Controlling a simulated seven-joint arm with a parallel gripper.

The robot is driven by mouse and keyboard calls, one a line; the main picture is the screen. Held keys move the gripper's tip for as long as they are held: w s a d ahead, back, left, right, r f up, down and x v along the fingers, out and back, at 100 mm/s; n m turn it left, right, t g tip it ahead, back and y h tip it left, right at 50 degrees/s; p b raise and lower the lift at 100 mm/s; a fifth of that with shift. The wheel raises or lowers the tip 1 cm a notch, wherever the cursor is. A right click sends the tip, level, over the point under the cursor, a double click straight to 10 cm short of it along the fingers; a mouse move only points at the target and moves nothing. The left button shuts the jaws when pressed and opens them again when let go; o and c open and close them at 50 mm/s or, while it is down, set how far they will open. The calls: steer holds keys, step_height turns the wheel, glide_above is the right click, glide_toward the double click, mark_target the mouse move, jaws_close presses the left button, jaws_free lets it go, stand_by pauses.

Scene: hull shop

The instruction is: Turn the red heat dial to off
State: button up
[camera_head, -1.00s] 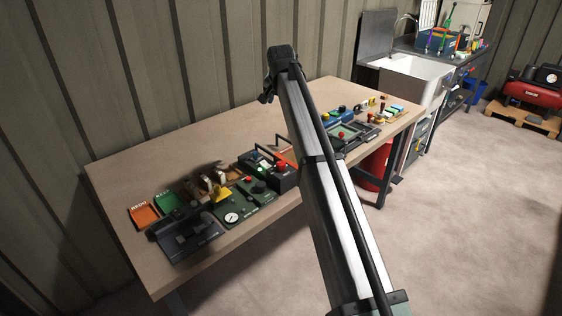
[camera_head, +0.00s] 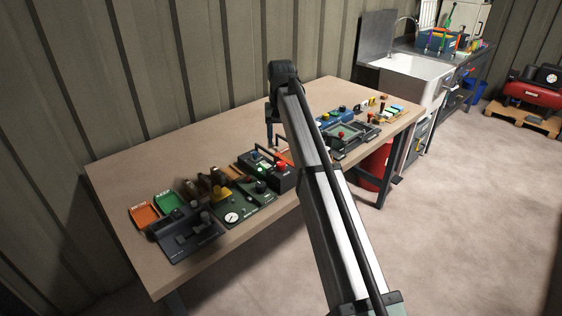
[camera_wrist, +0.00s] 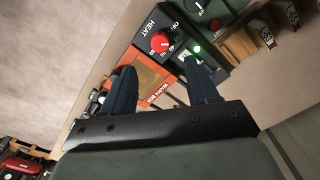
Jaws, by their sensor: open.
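The red heat dial (camera_wrist: 160,42) sits on a black control box (camera_wrist: 178,22) marked HEAT, with OFF and number marks around the dial. I cannot tell clearly which mark it points to. A small green lamp (camera_wrist: 196,49) glows on the box. In the head view the red dial (camera_head: 281,166) is on the near side of the box on the bench. My gripper (camera_wrist: 160,66) is open and empty; in the wrist view the dial lies just beyond the gap between its fingertips, apart from them. In the head view my gripper (camera_head: 274,143) hangs above and behind the box, partly hidden by my arm.
An orange panel (camera_wrist: 150,82) lies beside the box. More devices stand to the right. The back of the bench (camera_head: 190,150) is clear.

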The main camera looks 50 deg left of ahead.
mark_target(281, 163)
step_height(281, 163, down, 10)
steer(key=shift+r, duration=0.1)
stand_by(0.4)
steer(key=shift+c, duration=0.2)
steer(key=c, duration=1)
steer(key=n, duration=0.4)
steer(key=shift+n, duration=2)
